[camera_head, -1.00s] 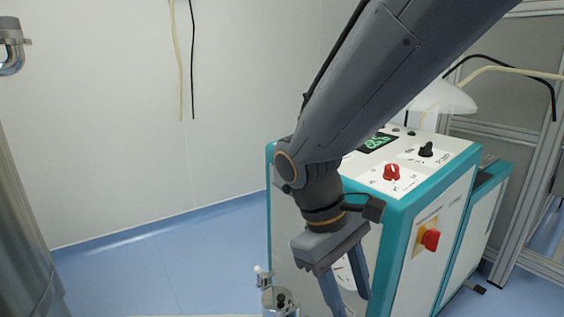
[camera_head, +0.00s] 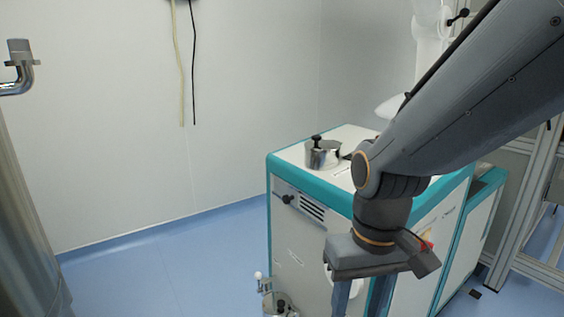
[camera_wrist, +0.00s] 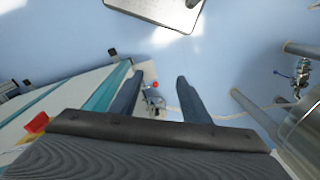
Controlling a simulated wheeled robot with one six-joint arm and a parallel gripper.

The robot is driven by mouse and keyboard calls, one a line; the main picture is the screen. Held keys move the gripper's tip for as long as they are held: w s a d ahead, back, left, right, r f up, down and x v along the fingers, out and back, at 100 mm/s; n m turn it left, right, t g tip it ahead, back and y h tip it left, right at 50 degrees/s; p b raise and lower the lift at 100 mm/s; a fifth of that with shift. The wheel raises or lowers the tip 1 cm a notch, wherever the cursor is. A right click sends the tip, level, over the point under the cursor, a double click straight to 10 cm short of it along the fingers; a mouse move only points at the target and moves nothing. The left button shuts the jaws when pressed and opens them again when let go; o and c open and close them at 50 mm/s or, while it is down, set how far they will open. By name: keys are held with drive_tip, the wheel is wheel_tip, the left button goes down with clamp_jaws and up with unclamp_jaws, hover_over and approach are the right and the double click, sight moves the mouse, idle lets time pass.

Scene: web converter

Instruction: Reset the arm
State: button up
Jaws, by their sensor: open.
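My gripper (camera_head: 362,298) hangs from my arm in front of the white and teal machine cabinet (camera_head: 300,245) in the head view, with its fingertips cut off by the lower edge. In the wrist view my gripper (camera_wrist: 166,88) has its two fingers apart and nothing between them but floor and small fittings farther down. The cabinet (camera_wrist: 95,95) lies to the left of the fingers there. My arm hides much of the cabinet's top and right side.
A steel pot (camera_head: 322,155) with a black knob stands on the cabinet top. A metal frame (camera_head: 525,200) stands at the right. A steel vessel (camera_head: 25,210) is at the left edge. Small fittings (camera_head: 276,297) sit low beside the cabinet. Blue floor (camera_head: 160,270) is open at left.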

drive_tip(key=d+r+m+p, duration=0.2)
drive_tip(key=d+r+p, duration=0.5)
drive_tip(key=p, duration=0.5)
drive_tip(key=shift+s, duration=0.3)
